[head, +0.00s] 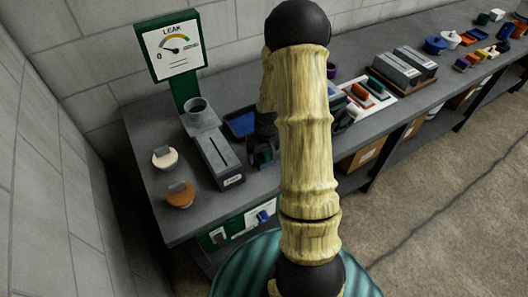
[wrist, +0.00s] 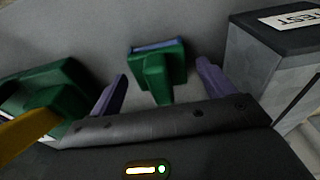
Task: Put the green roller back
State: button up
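My gripper (wrist: 162,72) is open, with two purple fingers apart. A green tool (wrist: 155,68) with a blue-grey edge lies on the grey bench between the fingertips, its stubby handle towards me; neither finger clearly touches it. It looks like the green roller, but its roller part is not clear. A second green piece (wrist: 42,90) with a yellow part lies left of the fingers. In the head view my gripper (head: 263,157) is low over the bench, right of the grey slotted box, with a little green showing at it. My arm hides part of the bench there.
The grey TEST box (wrist: 275,70) stands close on the right in the wrist view; it also shows in the head view (head: 213,152). A blue tray (head: 240,123) lies behind my gripper. A white board (head: 368,101) with coloured handled tools is right of my arm.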

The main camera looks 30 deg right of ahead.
aim_at(266, 154)
notch_tip(266, 154, up, 12)
jog(key=s, duration=0.1)
jog(key=shift+s+r+b, duration=0.15)
jog(key=shift+s+b, duration=0.1)
jog(key=shift+b, duration=0.1)
dwell(0.4)
dwell(0.4)
jog(key=s+a+r+t, duration=0.1)
jog(key=s+a+r, duration=0.3)
jog(key=s+a, duration=0.7)
jog(key=a, duration=0.2)
jog(key=shift+a, duration=0.3)
dwell(0.4)
